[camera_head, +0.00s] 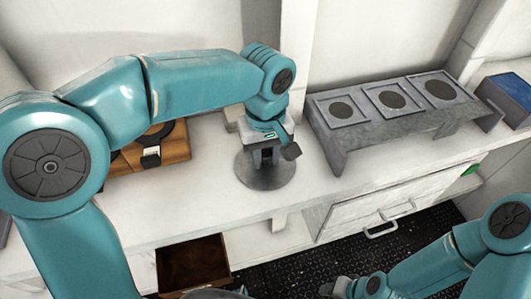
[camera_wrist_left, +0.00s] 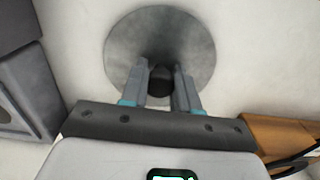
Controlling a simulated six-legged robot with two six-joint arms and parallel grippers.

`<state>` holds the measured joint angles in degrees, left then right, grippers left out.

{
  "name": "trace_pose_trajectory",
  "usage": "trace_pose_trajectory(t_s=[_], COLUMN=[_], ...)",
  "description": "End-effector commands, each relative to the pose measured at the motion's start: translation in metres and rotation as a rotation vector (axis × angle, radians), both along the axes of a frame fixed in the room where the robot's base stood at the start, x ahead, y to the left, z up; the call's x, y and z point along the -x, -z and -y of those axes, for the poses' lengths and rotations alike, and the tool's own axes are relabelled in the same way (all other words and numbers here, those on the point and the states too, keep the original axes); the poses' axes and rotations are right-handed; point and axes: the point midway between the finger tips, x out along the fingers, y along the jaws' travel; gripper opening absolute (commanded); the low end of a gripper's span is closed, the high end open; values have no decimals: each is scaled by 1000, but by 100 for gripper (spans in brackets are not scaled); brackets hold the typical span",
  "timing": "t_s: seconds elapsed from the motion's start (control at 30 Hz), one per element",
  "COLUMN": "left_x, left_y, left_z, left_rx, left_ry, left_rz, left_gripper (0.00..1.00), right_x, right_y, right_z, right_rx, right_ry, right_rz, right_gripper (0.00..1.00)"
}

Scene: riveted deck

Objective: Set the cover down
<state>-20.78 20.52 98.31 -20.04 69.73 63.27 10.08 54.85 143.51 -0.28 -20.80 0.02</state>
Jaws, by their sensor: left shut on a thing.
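The cover (camera_head: 262,178) is a round grey metal disc at the white counter, in the middle of the head view. It also fills the upper middle of the left wrist view (camera_wrist_left: 190,40), with a dark knob (camera_wrist_left: 161,82) at its centre. My left gripper (camera_head: 268,158) points down over the cover, and its two fingers close on the knob from both sides. The cover looks level, on or just above the counter; I cannot tell if it touches. My right gripper (camera_head: 338,287) is low in the head view, partly cut off, its jaws unclear.
A grey stand with three square plates (camera_head: 385,115) is right of the cover. A wooden block with a black ring (camera_head: 165,148) is left, partly behind my arm. A blue-topped box (camera_head: 508,92) is far right. Below are an open brown drawer (camera_head: 195,265) and a white drawer front (camera_head: 365,205).

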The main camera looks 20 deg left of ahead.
Motion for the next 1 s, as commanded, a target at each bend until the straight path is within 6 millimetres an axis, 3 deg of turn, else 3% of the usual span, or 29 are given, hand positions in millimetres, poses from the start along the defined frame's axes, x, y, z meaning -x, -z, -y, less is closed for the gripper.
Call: trace_pose_trajectory(t_s=[0.2,0.23,0.3,0.53,0.67,1.0], left_x=[0,0,0,0,0,-1], left_y=[4,4,3,3,-9,-86], left_z=[0,0,0,0,0,1], left_rx=[0,0,0,0,0,1], left_ry=[0,0,0,1,0,0], left_rz=[0,0,0,-1,2,3], left_gripper=[0,33,56,56,56,56], right_x=[0,0,0,0,0,0], right_y=[4,4,3,2,-1,-9], right_z=[0,0,0,0,0,0], right_rx=[0,0,0,0,0,0], right_ry=[0,0,0,0,0,0], right_rz=[0,0,0,0,0,0], right_gripper=[43,43,43,43,43,43])
